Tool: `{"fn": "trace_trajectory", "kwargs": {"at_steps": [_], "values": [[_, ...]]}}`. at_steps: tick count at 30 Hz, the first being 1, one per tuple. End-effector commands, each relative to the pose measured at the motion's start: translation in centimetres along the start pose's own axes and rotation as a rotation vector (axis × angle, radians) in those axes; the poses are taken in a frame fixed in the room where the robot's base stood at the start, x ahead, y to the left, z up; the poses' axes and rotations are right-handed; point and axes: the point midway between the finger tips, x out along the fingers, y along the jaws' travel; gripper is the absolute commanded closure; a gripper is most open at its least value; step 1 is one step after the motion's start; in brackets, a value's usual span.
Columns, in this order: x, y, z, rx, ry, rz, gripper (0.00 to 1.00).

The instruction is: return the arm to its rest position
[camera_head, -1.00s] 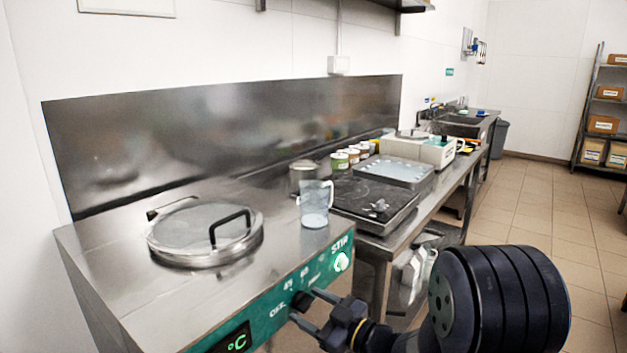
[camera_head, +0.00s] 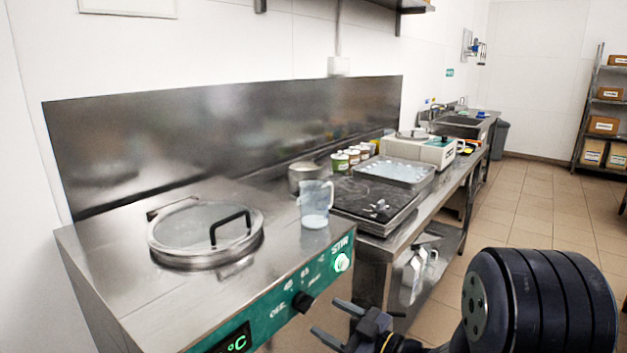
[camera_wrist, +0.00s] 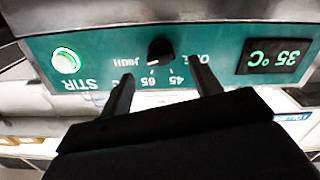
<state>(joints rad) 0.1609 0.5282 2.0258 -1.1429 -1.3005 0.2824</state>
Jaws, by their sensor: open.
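The fingers look clear of the knob. The panel is upside down there, with a lit green STIR button (camera_wrist: 66,60) and a display (camera_wrist: 273,56) reading 35 °C. My dark arm (camera_head: 540,300) fills the lower right of the head view.
A steel counter with a hotplate (camera_head: 372,200) and tray (camera_head: 395,173) runs behind. Tiled floor (camera_head: 520,215) is open at right.

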Motion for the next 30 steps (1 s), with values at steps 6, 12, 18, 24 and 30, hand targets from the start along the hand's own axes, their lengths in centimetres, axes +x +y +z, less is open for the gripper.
{"fn": "trace_trajectory", "kwargs": {"at_steps": [6,12,18,24,30], "values": [[-3.3,0.1,0.0,0.001,-0.001,0.004,0.4],[-3.4,-0.1,0.0,0.0,0.001,-0.005,0.4],[-0.4,-0.1,-0.1,-0.001,0.001,-0.005,0.4],[3.1,-0.1,-0.1,-0.001,0.002,-0.005,0.4],[6.6,-0.2,0.0,-0.012,0.002,-0.003,0.4]]}}
